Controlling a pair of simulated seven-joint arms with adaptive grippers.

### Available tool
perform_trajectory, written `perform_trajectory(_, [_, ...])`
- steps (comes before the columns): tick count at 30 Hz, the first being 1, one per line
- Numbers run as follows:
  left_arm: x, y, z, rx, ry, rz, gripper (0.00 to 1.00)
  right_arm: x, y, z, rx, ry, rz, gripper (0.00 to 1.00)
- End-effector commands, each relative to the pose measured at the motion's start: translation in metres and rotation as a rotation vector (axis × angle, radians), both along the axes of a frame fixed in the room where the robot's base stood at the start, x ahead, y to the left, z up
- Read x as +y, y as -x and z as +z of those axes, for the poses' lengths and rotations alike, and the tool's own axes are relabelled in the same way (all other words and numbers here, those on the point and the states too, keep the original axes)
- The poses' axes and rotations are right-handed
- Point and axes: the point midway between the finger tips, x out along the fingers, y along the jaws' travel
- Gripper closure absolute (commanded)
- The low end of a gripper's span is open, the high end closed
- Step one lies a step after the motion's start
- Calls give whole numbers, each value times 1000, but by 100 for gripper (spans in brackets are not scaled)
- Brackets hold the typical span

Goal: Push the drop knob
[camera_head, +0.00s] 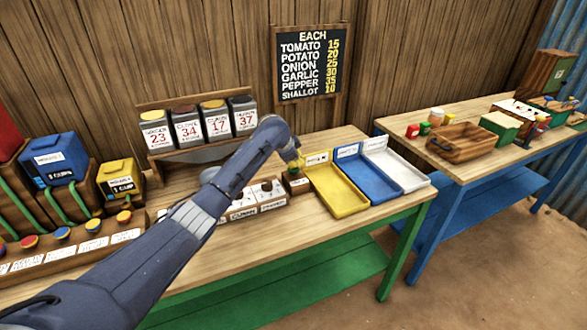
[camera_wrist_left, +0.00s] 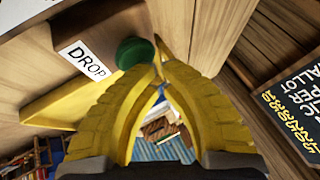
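The drop knob is a round green knob (camera_wrist_left: 135,52) on a wooden box, beside a white label (camera_wrist_left: 84,60) reading DROP in the left wrist view. In the head view the small wooden box (camera_head: 297,186) stands just left of the yellow tray. My left gripper (camera_wrist_left: 159,72) has yellow fingers whose tips come together with nothing between them. The tips are right beside the knob; I cannot tell whether they touch it. In the head view my left wrist hangs over the box and largely hides the fingers. My right gripper is not in view.
Yellow (camera_head: 351,208), blue (camera_head: 388,194) and white (camera_head: 413,182) trays lie right of the box. Labelled canisters (camera_head: 188,133) stand on a shelf behind my arm. A price board (camera_head: 311,63) stands at the back. A second table with a wooden tray (camera_head: 461,155) is at right.

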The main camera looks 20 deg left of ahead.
Motion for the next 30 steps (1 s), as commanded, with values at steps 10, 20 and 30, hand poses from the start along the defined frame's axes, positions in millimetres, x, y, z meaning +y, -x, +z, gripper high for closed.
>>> perform_trajectory(10, [0, 0, -4, 1, 0, 0, 100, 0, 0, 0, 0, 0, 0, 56])
perform_trajectory(20, [0, 0, -8, 1, 0, 0, 100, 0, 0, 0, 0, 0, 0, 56])
perform_trajectory(30, [0, 0, -11, 1, 0, 0, 100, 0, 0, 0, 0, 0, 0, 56])
